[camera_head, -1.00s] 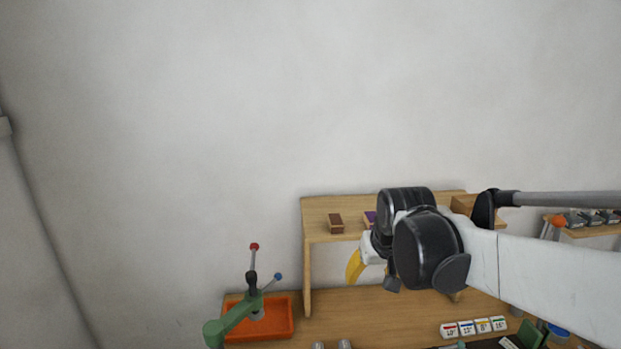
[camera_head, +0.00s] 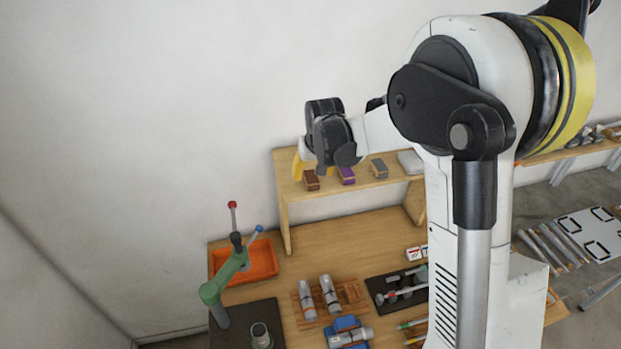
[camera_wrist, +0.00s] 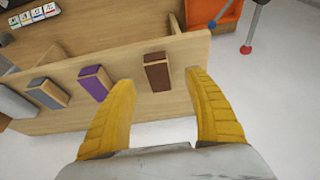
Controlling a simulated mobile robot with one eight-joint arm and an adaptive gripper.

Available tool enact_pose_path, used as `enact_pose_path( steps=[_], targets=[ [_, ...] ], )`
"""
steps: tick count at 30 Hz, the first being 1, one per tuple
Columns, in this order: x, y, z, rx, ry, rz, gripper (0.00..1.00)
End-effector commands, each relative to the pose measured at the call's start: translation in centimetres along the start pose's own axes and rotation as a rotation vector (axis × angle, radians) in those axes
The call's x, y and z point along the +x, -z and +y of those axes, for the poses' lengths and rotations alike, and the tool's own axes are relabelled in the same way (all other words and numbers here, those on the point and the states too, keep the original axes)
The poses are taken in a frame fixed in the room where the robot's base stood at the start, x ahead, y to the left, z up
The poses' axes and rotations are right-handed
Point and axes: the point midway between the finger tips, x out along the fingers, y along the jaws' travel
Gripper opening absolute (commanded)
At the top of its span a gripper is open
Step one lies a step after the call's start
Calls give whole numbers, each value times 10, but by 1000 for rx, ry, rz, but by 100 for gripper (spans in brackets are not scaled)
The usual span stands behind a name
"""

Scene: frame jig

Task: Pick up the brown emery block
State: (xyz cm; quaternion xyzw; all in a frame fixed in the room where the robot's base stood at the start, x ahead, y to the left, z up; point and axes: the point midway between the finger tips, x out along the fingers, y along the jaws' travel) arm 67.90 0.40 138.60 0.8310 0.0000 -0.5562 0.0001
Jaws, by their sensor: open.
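The brown emery block (camera_head: 311,181) stands on the raised wooden shelf (camera_head: 340,195), at the left end of a row of blocks. In the wrist view the brown emery block (camera_wrist: 157,72) is a dark brown block with a lighter tan side, ahead of and between my fingertips. My gripper (camera_wrist: 160,85) is open and empty, with its yellow fingers to either side of the block's near end. It cannot be told how far above the block they are. In the head view my gripper (camera_head: 298,168) is mostly hidden behind my wrist, over the shelf's left end.
A purple block (camera_wrist: 95,83) stands beside the brown one, then a grey block (camera_wrist: 47,93). An orange bin (camera_head: 262,262) and a green lever stand (camera_head: 225,280) are lower left. Tools and cylinders (camera_head: 318,297) lie on the bench below the shelf.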

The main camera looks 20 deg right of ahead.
Motion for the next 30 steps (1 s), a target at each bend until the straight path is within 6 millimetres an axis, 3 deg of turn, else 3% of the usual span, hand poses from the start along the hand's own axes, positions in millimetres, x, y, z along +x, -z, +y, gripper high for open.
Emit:
enact_pose_path(
  steps=[11,20,25,30],
  targets=[
    [45,6,3,0,0,0,61],
    [50,5,3,0,0,0,60],
    [50,5,3,0,0,0,8],
    [50,5,3,0,0,0,4]
  ],
)
